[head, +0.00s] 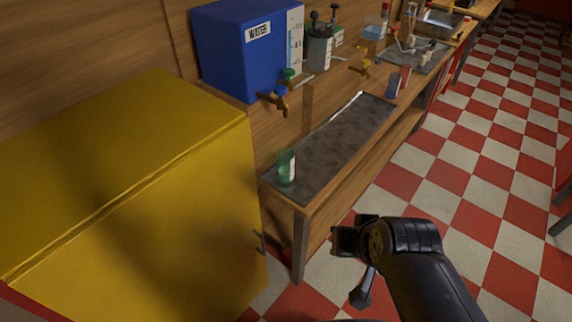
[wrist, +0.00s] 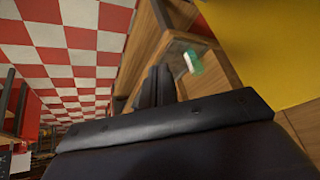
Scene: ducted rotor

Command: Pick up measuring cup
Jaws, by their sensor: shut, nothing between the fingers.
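A small green translucent vessel (head: 286,167) with a white marking stands upright on the near end of the low shelf's dark top. It may be the measuring cup, but its shape is too small to be sure. It also shows in the wrist view (wrist: 193,61), right of the fingers. My gripper (head: 342,240) is in front of the shelf, to the right of and lower in the picture than the vessel, and apart from it. In the wrist view my gripper (wrist: 160,75) has its dark fingers together, with nothing between them.
A large yellow box (head: 150,200) stands at the left, close to the shelf's near end. A blue water container (head: 245,50) with taps sits on the upper ledge. The dark shelf top (head: 335,140) is mostly bare. The checkered floor (head: 450,160) is open at the right.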

